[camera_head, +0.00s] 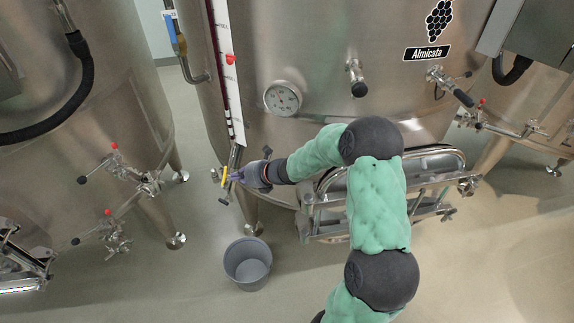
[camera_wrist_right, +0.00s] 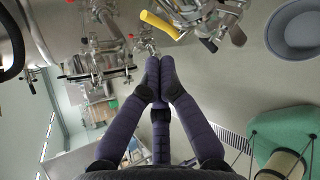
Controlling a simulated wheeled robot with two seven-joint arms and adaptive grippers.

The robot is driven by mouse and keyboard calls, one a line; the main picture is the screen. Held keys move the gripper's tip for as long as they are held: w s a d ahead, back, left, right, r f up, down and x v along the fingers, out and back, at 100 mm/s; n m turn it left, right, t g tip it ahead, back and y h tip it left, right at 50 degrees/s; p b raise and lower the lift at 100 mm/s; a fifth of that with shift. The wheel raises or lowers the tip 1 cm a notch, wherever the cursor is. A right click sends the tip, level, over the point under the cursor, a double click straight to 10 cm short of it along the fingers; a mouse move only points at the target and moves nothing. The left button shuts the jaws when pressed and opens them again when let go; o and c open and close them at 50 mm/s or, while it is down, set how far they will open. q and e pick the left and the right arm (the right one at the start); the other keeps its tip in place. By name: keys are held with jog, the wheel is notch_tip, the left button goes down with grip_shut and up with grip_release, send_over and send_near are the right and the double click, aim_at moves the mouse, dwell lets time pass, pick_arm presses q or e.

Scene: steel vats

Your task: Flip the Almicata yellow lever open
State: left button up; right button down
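The yellow lever (camera_head: 224,177) is on the valve low at the left front of the Almicata vat (camera_head: 320,60), below the red-and-white level gauge. In the right wrist view the yellow lever (camera_wrist_right: 161,25) lies slanted, just beyond my fingertips. My right gripper (camera_head: 236,176) reaches in from the right, close beside the lever. In the wrist view my right gripper's (camera_wrist_right: 160,66) fingertips are together with nothing seen between them, and a gap shows between them and the lever. From the head view I cannot tell whether they touch. My left gripper is not in view.
A grey bucket (camera_head: 247,264) stands on the floor below the valve. A hatch with a metal frame (camera_head: 325,226) sticks out right of my right gripper. A neighbouring vat (camera_head: 90,110) with red-tipped valves stands at the left.

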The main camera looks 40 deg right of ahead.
pick_arm(q)
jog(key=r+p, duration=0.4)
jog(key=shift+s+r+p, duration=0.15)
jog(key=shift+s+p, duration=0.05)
jog(key=shift+p, duration=0.1)
pick_arm(e)
jog(key=w+r+v, duration=0.1)
jog(key=v, duration=0.9)
jog(key=w+d+r+v, duration=0.1)
jog(key=r+v, duration=0.1)
jog(key=v, duration=0.7)
jog(key=shift+d, duration=0.2)
jog(key=shift+s+r, duration=0.1)
